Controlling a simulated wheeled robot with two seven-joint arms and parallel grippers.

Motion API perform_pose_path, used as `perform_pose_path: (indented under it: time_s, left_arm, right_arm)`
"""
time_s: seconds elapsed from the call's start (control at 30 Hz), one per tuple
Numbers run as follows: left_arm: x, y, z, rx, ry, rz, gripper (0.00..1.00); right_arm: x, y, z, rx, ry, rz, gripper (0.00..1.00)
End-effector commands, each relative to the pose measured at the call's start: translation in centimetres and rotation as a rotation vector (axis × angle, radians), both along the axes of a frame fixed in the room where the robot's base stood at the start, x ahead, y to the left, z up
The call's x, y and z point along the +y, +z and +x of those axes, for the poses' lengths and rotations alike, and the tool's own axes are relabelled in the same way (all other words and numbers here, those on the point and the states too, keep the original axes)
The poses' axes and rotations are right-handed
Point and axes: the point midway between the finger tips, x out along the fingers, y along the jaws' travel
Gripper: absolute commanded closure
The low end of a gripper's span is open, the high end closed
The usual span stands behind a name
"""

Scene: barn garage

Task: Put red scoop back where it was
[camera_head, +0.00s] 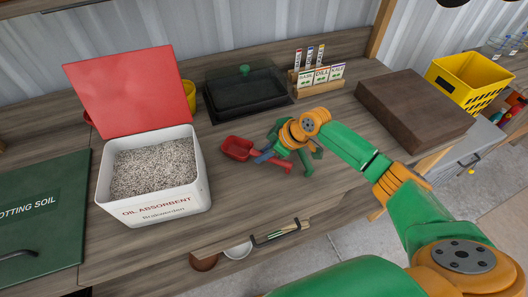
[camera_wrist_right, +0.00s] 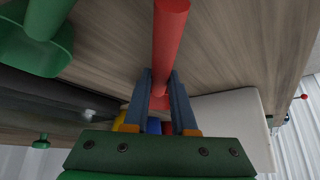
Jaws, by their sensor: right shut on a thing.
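The red scoop (camera_head: 238,149) lies at or just above the wooden bench, right of the white oil absorbent box (camera_head: 160,212). Its bowl points left toward the box and its handle points right. My right gripper (camera_head: 271,153) is shut on the handle. In the right wrist view the handle (camera_wrist_right: 170,40) runs between the two blue-grey fingers of that gripper (camera_wrist_right: 159,85); the bowl is mostly hidden. The box is full of grey granules, and its red lid (camera_head: 130,90) stands open. My left gripper is not in view.
Behind the scoop is a black covered tray (camera_head: 245,95) with a green knob. Seed packets stand in a wooden rack (camera_head: 318,78). A brown block (camera_head: 415,108) and yellow crate (camera_head: 468,82) are right. A green potting soil lid (camera_head: 45,215) is left. Bare bench lies in front.

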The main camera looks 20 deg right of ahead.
Motion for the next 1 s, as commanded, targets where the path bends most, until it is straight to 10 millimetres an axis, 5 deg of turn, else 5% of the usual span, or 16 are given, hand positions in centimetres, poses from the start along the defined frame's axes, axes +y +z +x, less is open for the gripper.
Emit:
perform_pose_path:
  time_s: [0.1, 0.13, 0.23, 0.6, 1.0]
  left_arm:
    - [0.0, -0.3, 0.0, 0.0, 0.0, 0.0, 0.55]
    - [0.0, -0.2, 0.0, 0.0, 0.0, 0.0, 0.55]
    - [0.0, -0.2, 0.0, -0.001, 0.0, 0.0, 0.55]
    - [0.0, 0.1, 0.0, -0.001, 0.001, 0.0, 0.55]
    - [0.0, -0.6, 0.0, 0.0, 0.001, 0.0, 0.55]
  right_arm:
    - [0.0, -0.4, 0.0, 0.0, 0.0, 0.0, 1.0]
    - [0.0, -0.3, 0.0, 0.0, 0.0, 0.0, 0.67]
    - [0.0, -0.3, 0.0, 0.0, -0.001, 0.0, 0.45]
    - [-0.4, 0.6, -0.2, -0.001, -0.001, -0.001, 0.45]
    - [-4.4, 8.7, -3.8, -0.002, -0.001, 0.0, 0.45]
